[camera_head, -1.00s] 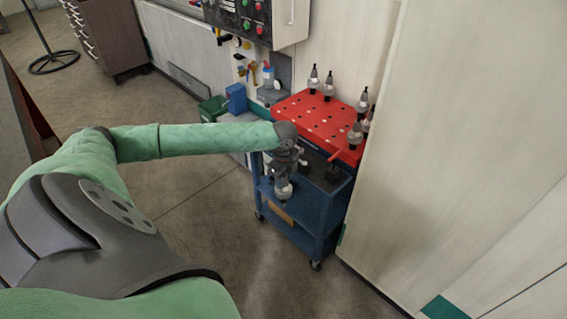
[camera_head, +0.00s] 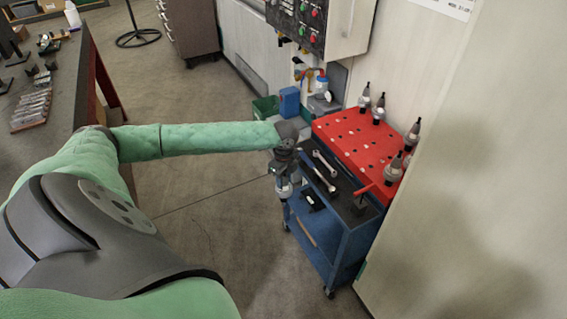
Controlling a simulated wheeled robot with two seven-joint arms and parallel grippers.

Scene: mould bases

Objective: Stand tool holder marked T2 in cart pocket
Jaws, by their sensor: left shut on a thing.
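My left gripper (camera_head: 284,166) is shut on a tool holder (camera_head: 283,188), which hangs below the jaws at the left side of the blue cart (camera_head: 345,246). No T2 mark can be read on it. The cart's red top panel (camera_head: 352,135) has rows of pockets. Several tool holders stand upright there, two along the back edge (camera_head: 379,108) and others along the right edge (camera_head: 412,135). My left arm hides part of the cart's left side. My right gripper is not in view.
A wall panel (camera_head: 470,150) stands close on the cart's right. A workbench (camera_head: 75,80) is at the left. The floor between is clear.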

